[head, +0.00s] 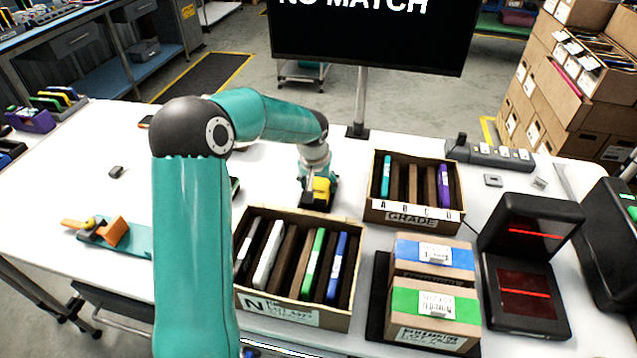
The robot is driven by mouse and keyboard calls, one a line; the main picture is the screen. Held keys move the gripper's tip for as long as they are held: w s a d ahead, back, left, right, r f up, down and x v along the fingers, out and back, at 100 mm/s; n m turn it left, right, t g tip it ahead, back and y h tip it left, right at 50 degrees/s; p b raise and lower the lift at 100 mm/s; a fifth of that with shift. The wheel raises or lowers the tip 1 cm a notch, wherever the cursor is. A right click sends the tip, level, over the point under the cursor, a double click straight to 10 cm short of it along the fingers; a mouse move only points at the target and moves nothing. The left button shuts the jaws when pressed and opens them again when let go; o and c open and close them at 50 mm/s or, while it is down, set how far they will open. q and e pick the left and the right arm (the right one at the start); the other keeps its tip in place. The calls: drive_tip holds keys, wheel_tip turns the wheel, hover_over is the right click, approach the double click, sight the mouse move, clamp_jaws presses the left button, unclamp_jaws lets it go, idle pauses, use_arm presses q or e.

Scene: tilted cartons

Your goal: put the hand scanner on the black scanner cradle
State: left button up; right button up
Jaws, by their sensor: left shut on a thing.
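My left gripper (307,188) reaches over the table behind the left carton. It is shut on a small yellow-and-black thing (322,189), which looks like the hand scanner; the fingers and wrist partly hide it. It is low, close to the tabletop; I cannot tell whether it touches. A black upright piece beside a grey strip at the back right (458,146) may be the black scanner cradle, but it is too small to be sure. My right gripper is out of view.
A carton of upright cases (290,313) stands in front of the gripper, another (413,216) to its right. Small boxes (434,303) and a black two-panel scanner with red lines (527,230) are at the right. A monitor stand (358,131) stands behind. An orange tool (113,231) lies left.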

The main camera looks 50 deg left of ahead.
use_arm(q)
drive_tip(key=shift+f, duration=0.15)
drive_tip(key=o, duration=1)
drive_tip(key=v, duration=1.2)
drive_tip(key=shift+b, duration=0.35)
drive_tip(key=shift+s, duration=0.1)
